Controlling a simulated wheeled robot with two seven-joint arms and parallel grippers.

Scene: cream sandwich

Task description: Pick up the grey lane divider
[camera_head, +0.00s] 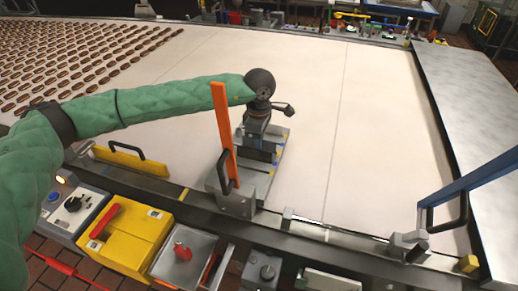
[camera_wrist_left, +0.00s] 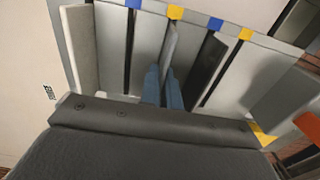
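In the left wrist view, a thin light grey lane divider (camera_wrist_left: 171,48) stands on edge in a rack (camera_wrist_left: 112,52) of several slots with blue and yellow markers. The two blue fingers of my left gripper (camera_wrist_left: 163,88) lie close together, one on each side of this divider, and appear shut on it. A thicker grey plate (camera_wrist_left: 80,45) and a dark plate (camera_wrist_left: 206,68) stand in other slots. My right gripper is not in view.
An orange upright bar (camera_head: 223,130) stands just left of the rack.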

